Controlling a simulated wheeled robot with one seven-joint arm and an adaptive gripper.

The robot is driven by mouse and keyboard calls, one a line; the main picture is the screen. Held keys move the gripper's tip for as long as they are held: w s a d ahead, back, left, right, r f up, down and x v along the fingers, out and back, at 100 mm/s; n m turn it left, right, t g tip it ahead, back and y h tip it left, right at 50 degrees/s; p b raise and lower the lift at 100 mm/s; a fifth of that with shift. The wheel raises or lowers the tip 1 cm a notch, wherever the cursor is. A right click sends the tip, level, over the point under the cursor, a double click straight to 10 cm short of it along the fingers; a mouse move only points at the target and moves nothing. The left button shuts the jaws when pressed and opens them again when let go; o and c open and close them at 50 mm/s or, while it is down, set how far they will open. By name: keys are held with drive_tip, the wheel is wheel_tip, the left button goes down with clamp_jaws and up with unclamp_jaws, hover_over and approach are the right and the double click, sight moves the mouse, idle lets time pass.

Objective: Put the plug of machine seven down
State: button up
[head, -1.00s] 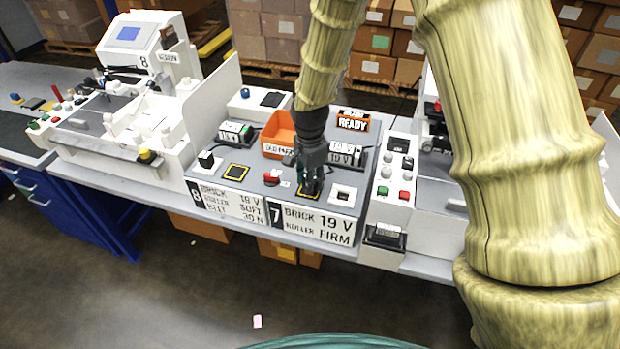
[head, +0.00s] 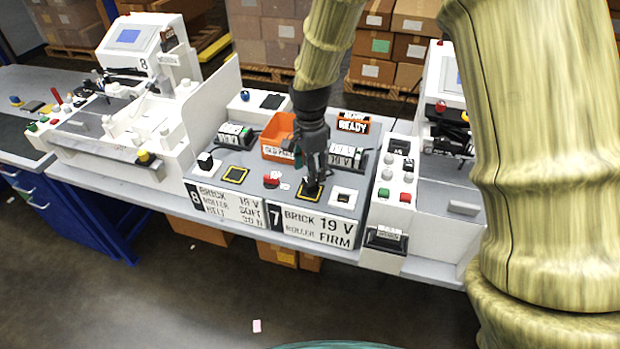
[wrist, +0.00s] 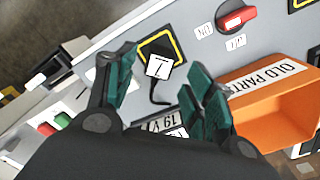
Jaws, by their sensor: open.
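The plug of machine seven is a small block with a white face marked 7 (wrist: 157,68) and a black cable. It sits on the yellow-framed black pad (wrist: 160,43) on the grey panel, overlapping the frame's edge in the wrist view. In the head view its dark body (head: 311,187) shows just below my gripper (head: 311,165), above the "7 BRICK ROLLER" label (head: 310,225). My gripper (wrist: 160,76) is open, with one teal-padded finger on each side of the plug in the wrist view and clear space between. I see no finger touching it.
A red switch (wrist: 236,18) and an orange "OLD PARTS" bin (wrist: 270,108) are close to my fingers. A white-framed socket (head: 343,198) is right of the pad. Another yellow-framed pad (head: 235,174) lies left. A 19 V brick (head: 343,157) stands behind.

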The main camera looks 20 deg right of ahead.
wheel_tip(320, 180, up, 7)
drive_tip(key=b, duration=0.1)
idle(0.3)
idle(0.4)
